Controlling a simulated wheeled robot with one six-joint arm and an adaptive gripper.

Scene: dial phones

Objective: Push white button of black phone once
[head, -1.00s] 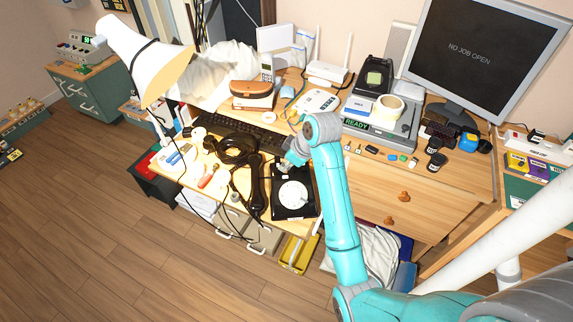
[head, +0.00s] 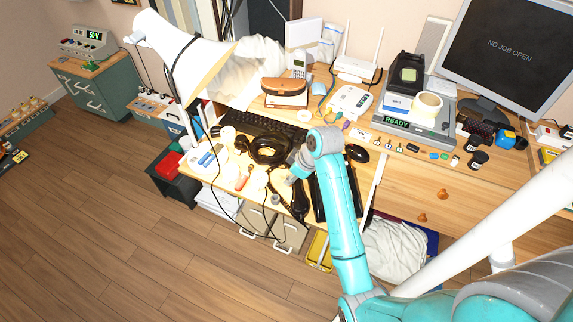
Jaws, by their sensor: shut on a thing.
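The black phone (head: 319,203) lies near the front edge of the desk. My turquoise arm crosses in front of it and hides its dial. I cannot make out the white button. A black handset (head: 300,203) lies to the left of the phone body, off its cradle. My gripper (head: 291,180) is low over the desk, at the upper end of the handset and left of the phone. It is small in view and partly behind my wrist. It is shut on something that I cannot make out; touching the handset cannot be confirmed.
A coiled black cable (head: 268,150) and a keyboard (head: 262,127) lie behind my gripper. An orange-handled tool (head: 243,181) lies to the left. A mouse (head: 357,153) lies right of my arm. A white lamp (head: 182,50) overhangs the desk's left side.

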